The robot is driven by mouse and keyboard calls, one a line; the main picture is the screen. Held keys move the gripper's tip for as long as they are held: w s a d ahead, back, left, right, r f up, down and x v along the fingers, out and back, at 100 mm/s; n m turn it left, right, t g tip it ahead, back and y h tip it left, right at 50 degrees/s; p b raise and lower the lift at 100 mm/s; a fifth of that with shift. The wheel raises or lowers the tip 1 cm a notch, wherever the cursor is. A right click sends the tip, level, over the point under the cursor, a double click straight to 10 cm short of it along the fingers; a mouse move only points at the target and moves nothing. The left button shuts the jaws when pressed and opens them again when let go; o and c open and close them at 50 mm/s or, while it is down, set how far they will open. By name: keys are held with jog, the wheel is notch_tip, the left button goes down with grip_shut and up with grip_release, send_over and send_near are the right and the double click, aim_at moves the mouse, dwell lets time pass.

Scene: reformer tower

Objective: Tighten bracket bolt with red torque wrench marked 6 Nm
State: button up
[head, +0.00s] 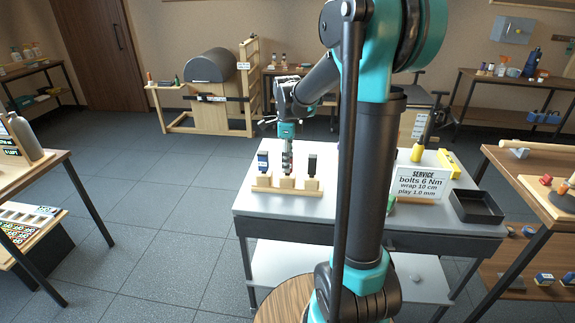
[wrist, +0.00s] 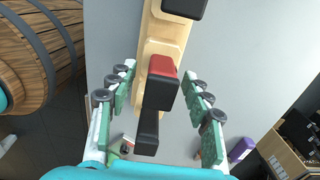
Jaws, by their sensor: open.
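A wooden rack (head: 268,188) stands on the grey service table and holds upright tools. A red-topped tool with a black shaft (wrist: 161,88), likely the red torque wrench, is in its middle place; no 6 Nm mark is readable on it. My gripper (wrist: 161,84) is open, pointing down, with a finger on each side of this tool and visible gaps. In the head view my gripper (head: 287,170) hides most of the middle tool. A blue tool (head: 262,162) stands to the left and a black tool (head: 312,164) to the right. I cannot make out the bracket bolt.
A white sign (head: 421,184) reads "SERVICE bolts 6 Nm, wrap 10 cm, play 1.0 mm". A yellow bottle (head: 417,153), a yellow bar (head: 449,164) and a black tray (head: 478,207) share the table. The table's front left is clear. My arm hides its middle.

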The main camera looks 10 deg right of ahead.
grip_shut()
dwell(0.3)
notch_tip(320, 180, up, 20)
dwell(0.8)
